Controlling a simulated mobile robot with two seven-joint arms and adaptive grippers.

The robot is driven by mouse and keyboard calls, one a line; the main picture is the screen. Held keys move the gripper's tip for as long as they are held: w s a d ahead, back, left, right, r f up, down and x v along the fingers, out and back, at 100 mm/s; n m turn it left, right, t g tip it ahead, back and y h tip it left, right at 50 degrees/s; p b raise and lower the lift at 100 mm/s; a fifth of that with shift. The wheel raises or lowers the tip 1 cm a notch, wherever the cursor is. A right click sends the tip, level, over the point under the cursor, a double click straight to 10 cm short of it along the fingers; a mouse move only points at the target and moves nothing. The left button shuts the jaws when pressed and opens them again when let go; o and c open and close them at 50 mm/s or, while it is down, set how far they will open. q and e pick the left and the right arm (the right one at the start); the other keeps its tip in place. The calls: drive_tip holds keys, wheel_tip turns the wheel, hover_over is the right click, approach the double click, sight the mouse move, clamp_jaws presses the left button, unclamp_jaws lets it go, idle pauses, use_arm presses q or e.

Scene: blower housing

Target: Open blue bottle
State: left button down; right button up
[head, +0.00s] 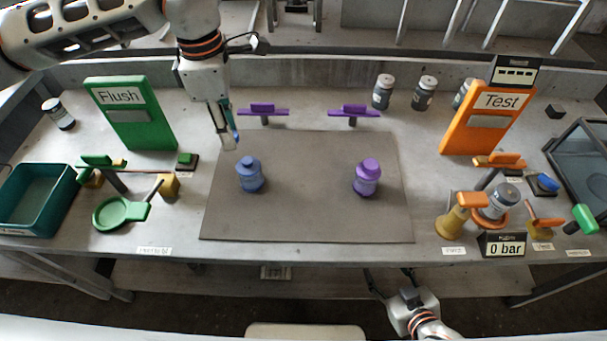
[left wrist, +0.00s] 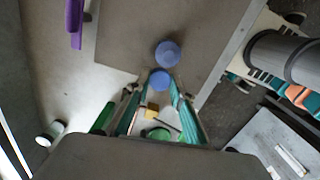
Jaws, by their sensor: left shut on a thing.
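The blue bottle (head: 250,178) stands upright on the left half of the grey mat, with a narrow top. It also shows from above in the left wrist view (left wrist: 168,50). My left gripper (head: 229,142) is above and behind it, to its left, pointing down. In the left wrist view its fingers are shut on a round blue cap (left wrist: 160,80), apart from the bottle. In the head view the cap is mostly hidden by the fingers. My right gripper (head: 390,280) is low in front of the table, empty, its fingers apart.
A purple bottle (head: 368,180) with its cap stands on the mat's right half. Two purple stands (head: 262,111) (head: 352,112) are behind the mat (head: 310,215). Green fixtures and a teal bin (head: 38,200) are left; orange fixtures (head: 475,130) are right. The mat between the bottles is clear.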

use_arm(q)
drive_tip(key=n, duration=0.1)
drive_tip(key=d+n, duration=0.1)
drive_tip(key=n, duration=0.1)
drive_tip(key=shift+w+d+r, duration=0.3)
drive_tip(key=shift+r, duration=0.05)
drive_tip(key=d+r+n, duration=0.1)
drive_tip(key=d+n, duration=0.1)
drive_tip(key=n, duration=0.3)
wheel_tip(320, 180, up, 5)
drive_tip(key=n+b, duration=0.2)
drive_tip(key=n, duration=2.4)
hover_over(308, 178)
wheel_tip(308, 178, down, 16)
drive_tip(key=shift+r+b, duration=0.15)
drive_tip(key=shift+b, duration=0.15)
wheel_tip(308, 178, down, 4)
drive_tip(key=shift+s+r, duration=0.1)
drive_tip(key=shift+f, duration=0.25)
